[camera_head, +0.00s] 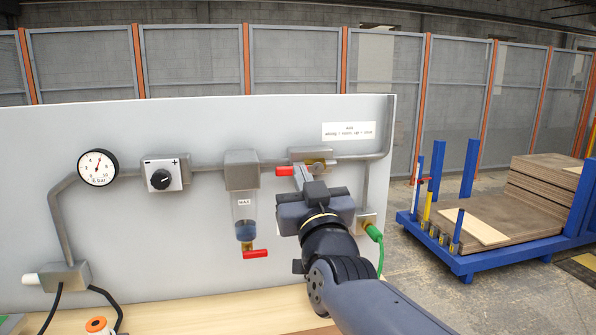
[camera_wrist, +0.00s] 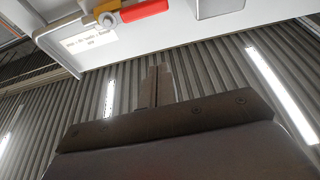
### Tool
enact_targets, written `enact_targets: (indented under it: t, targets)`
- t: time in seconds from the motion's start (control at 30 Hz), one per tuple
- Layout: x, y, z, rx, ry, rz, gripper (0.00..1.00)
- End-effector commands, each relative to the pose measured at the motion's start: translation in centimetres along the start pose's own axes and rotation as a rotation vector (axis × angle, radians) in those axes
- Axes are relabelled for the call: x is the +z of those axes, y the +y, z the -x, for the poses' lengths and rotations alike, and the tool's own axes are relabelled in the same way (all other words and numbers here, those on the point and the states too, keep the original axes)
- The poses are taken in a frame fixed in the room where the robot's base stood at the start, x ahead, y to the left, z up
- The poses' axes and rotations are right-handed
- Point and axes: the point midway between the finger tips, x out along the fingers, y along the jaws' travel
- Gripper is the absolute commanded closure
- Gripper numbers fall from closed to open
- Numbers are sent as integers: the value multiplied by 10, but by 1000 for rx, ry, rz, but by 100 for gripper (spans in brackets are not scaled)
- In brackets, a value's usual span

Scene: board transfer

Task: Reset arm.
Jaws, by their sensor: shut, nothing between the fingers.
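My gripper (camera_head: 303,178) is in front of the grey panel, near the valve with a red handle (camera_head: 285,171). Its fingers are shut with nothing between them. In the wrist view my gripper (camera_wrist: 156,84) points up, and the valve's red handle (camera_wrist: 144,10) with its brass body (camera_wrist: 110,20) shows above it. I cannot tell from these views whether the fingertips touch the valve. My arm hides part of the panel at the lower right.
The panel (camera_head: 120,235) carries a pressure gauge (camera_head: 98,168), a black knob (camera_head: 160,179), a water bowl with a red tap (camera_head: 255,253) and a green hose plug (camera_head: 373,232). A blue cart (camera_head: 470,262) with stacked boards stands at right. Floor between is clear.

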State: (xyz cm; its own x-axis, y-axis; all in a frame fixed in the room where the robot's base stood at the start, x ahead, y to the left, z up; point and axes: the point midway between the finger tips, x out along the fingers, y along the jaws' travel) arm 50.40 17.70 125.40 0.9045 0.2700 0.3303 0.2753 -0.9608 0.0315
Motion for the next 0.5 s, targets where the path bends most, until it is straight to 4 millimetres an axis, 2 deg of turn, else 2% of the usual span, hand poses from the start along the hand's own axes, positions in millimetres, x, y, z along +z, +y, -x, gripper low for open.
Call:
enact_targets:
  t: [0.17, 0.5]
  targets:
    - [0, 0, 5, 0, 0, -1, 100]
    - [0, 0, 2, 0, 0, 0, 100]
